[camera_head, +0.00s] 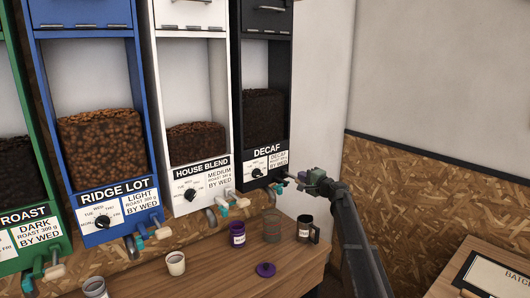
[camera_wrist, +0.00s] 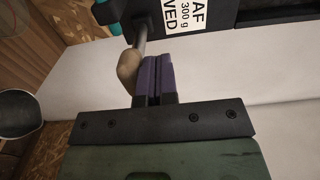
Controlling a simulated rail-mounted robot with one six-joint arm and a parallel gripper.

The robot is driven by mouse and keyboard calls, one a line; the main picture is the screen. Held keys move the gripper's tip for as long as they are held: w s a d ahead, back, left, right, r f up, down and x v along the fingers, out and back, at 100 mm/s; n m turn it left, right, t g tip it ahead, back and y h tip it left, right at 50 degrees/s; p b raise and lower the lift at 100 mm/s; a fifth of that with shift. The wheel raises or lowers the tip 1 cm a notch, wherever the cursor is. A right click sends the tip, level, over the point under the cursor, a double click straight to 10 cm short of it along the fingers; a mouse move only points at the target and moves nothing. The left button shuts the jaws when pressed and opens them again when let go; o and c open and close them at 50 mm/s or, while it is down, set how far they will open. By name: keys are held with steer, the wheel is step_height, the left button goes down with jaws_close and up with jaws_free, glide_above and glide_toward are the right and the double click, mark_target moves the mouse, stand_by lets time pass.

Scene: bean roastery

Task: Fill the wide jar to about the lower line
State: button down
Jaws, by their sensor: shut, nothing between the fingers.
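My gripper (camera_head: 303,181) is at the front of the black DECAF dispenser (camera_head: 266,150), low on its right side. In the wrist view its purple fingers (camera_wrist: 154,62) are shut together and empty, beside a wooden knob (camera_wrist: 128,68) on a metal rod; whether they touch it I cannot tell. A clear jar (camera_head: 272,230) stands on the counter below the DECAF spout; whether it is the wide jar, and its lines and fill, I cannot make out. A purple labelled jar (camera_head: 237,234) stands left of it, a black labelled mug (camera_head: 308,230) right of it.
A purple lid (camera_head: 265,269) lies in front of the jars. A white cup (camera_head: 176,263) and a grey jar (camera_head: 95,287) stand further left. HOUSE BLEND (camera_head: 195,150), RIDGE LOT (camera_head: 105,150) and a green dark-roast dispenser (camera_head: 35,235) line the wall.

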steer(key=shift+f+b, duration=1.85)
steer(key=shift+f, duration=0.1)
stand_by(6.0)
